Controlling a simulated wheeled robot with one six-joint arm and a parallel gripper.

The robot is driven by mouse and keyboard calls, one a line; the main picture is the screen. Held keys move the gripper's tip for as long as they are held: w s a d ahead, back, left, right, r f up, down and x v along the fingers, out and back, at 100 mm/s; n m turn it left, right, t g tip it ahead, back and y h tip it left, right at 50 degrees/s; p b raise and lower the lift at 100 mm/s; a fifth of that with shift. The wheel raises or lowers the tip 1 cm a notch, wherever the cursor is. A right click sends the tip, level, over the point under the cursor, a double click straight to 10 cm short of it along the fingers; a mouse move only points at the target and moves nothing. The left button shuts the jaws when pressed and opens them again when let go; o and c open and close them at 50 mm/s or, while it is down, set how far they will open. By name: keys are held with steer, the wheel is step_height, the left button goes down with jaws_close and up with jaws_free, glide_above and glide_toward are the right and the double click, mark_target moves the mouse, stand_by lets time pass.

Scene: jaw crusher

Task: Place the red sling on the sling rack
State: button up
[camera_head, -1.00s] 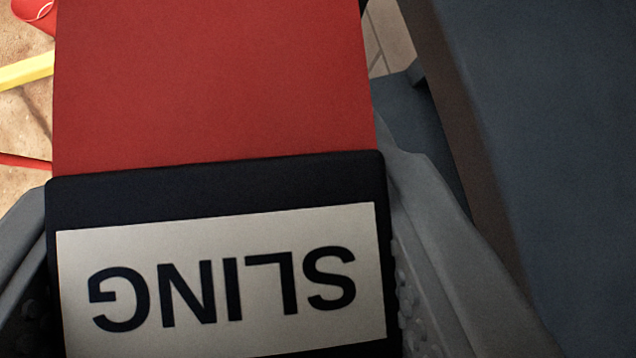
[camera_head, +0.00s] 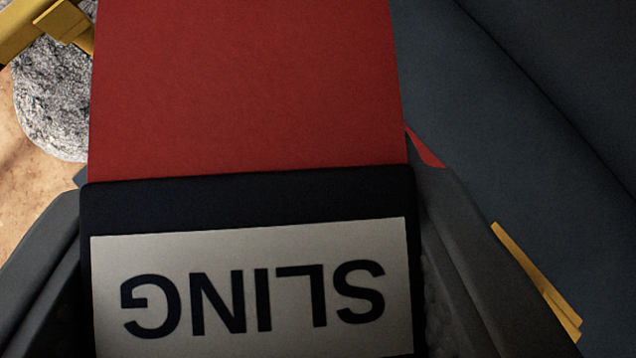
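The red sling (camera_head: 245,85) fills the upper middle of the view as a wide red band. Its black end block (camera_head: 250,195) carries a pale label reading SLING, upside down in the picture. The two grey fingers of my gripper (camera_head: 250,280) stand at the left and right sides of this block and are shut on it. The far end of the sling runs out of the top of the picture. I cannot make out the sling rack in this view.
A grey speckled rock (camera_head: 52,95) lies on sandy ground at the left. A yellow bar (camera_head: 38,25) crosses the upper left corner. A large dark blue-grey surface (camera_head: 520,130) fills the right side, close by. A yellow strip (camera_head: 540,285) shows beside the right finger.

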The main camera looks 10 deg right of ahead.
steer(key=shift+m+h, duration=0.4)
steer(key=shift+m, duration=0.2)
steer(key=f, duration=0.3)
steer(key=w+f, duration=0.1)
steer(key=f, duration=0.3)
steer(key=w+f, duration=0.1)
steer(key=f, duration=0.3)
steer(key=shift+d+f, duration=0.15)
steer(key=shift+d, duration=0.05)
steer(key=shift+f, duration=2.35)
steer(key=shift+f, duration=0.15)
steer(key=o, duration=1.3)
steer(key=shift+s+d+r, duration=0.1)
steer(key=shift+s+r, duration=0.1)
steer(key=shift+r, duration=0.2)
steer(key=v, duration=1.1)
steer(key=shift+s+d, duration=0.1)
steer(key=shift+s, duration=0.15)
